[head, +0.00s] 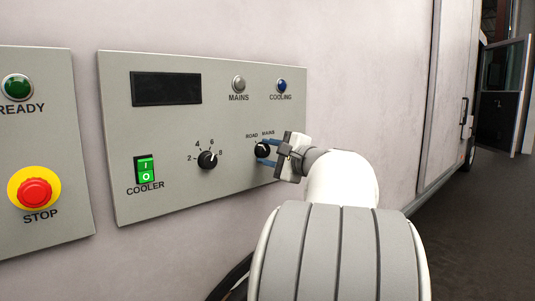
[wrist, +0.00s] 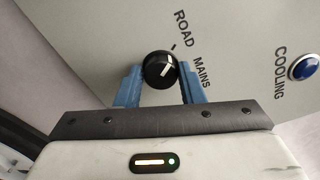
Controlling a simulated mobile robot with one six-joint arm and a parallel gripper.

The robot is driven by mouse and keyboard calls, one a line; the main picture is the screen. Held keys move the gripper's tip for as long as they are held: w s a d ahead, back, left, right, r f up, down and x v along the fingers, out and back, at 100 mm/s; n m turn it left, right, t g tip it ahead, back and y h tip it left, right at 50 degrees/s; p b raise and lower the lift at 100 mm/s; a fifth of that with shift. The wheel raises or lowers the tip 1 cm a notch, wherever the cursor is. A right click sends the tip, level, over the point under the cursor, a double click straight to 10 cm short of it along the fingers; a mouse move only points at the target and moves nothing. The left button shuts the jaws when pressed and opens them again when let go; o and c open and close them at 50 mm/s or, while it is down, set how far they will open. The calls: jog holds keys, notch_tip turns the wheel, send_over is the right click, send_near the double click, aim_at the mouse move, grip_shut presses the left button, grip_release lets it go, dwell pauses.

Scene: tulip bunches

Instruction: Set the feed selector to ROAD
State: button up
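The feed selector (head: 262,150) is a round black knob on the grey panel, below the words ROAD and MAINS. It also shows in the wrist view (wrist: 158,72). Its white pointer appears turned to the MAINS side, away from ROAD. My gripper (head: 268,151) reaches the knob from the right in the head view. In the wrist view its blue fingers (wrist: 160,80) are apart, one on each side of the knob. The knob looks narrower than the gap, and contact is hard to tell. The lower part of the knob is close to the gripper body.
The panel (head: 120,75) also has a 2-to-8 dial (head: 207,160), a lit green COOLER switch (head: 146,169), a MAINS lamp (head: 239,84) and a blue COOLING lamp (head: 282,86). A red STOP button (head: 34,193) is on another panel at left.

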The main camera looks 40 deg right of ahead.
jog(key=o, duration=0.4)
jog(key=shift+c, duration=0.2)
jog(key=s+p, duration=0.1)
jog(key=s, duration=0.6)
jog(key=shift+s+d, duration=0.3)
jog(key=shift+s, duration=0.1)
